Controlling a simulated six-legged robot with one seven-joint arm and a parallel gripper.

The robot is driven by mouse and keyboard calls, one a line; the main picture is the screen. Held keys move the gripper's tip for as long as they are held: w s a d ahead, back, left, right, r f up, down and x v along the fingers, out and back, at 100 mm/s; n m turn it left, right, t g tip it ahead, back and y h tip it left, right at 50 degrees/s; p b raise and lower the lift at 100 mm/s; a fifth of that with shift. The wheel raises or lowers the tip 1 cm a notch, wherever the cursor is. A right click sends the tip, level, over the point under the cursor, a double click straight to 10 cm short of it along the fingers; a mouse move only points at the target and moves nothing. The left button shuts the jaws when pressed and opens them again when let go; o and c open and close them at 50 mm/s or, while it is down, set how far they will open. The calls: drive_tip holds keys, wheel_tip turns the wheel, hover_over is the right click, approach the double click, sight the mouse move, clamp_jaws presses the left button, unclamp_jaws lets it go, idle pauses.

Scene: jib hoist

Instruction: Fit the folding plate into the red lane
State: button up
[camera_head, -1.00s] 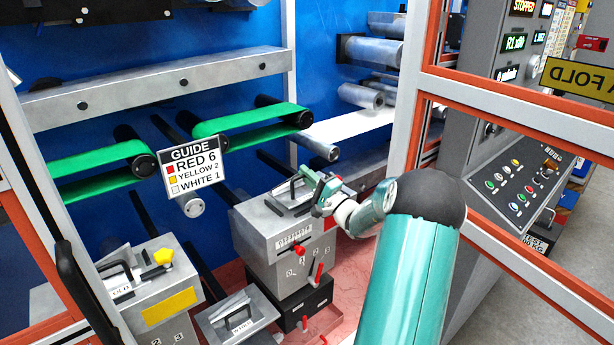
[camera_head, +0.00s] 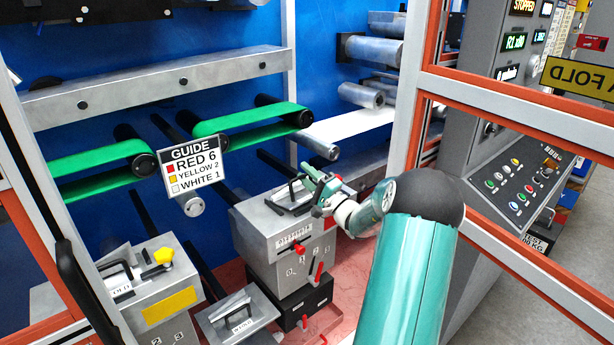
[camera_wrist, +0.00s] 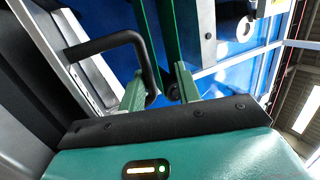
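The red lane's grey box (camera_head: 285,245), with a red knob and red levers, stands in the middle of the head view. A grey plate (camera_head: 272,206) with black handles lies on its top; I cannot tell if this is the folding plate. My gripper (camera_head: 318,190) is at the right part of this box top. In the wrist view my gripper (camera_wrist: 160,88) has its two green fingers apart, close to a bent black handle (camera_wrist: 120,38). One leg of the handle passes near the left finger; a firm grip does not show. The plate's underside is hidden.
Another handled plate (camera_head: 232,318) lies low in front. A guide sign (camera_head: 190,170) reads red 6, yellow 2, white 1. Green belts (camera_head: 250,120) run behind; a frame post (camera_head: 410,110) stands right.

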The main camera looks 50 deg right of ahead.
drive_tip(key=shift+s+d+f, duration=0.1)
drive_tip(key=shift+s+f, duration=0.1)
drive_tip(key=shift+f, duration=0.2)
drive_tip(key=r+v, duration=0.1)
drive_tip(key=v, duration=1)
drive_tip(key=w+a+r+n+g+y, duration=0.2)
drive_tip(key=a+n+g+y, duration=0.35)
drive_tip(key=a, duration=0.95)
drive_tip(key=w+a+r+n+g+y, duration=0.1)
drive_tip(key=w+a+n+g+y, duration=0.35)
drive_tip(key=a, duration=0.95)
drive_tip(key=s+a+n+g+h, duration=0.3)
drive_tip(key=s+a+g, duration=0.7)
drive_tip(key=a, duration=0.4)
drive_tip(key=s+a+r+n+t+h, duration=0.1)
drive_tip(key=s+r+n+t+h, duration=0.1)
drive_tip(key=s+h, duration=0.5)
drive_tip(key=s+n+t, duration=0.1)
drive_tip(key=s+n, duration=0.1)
drive_tip(key=shift+s+a+r, duration=0.4)
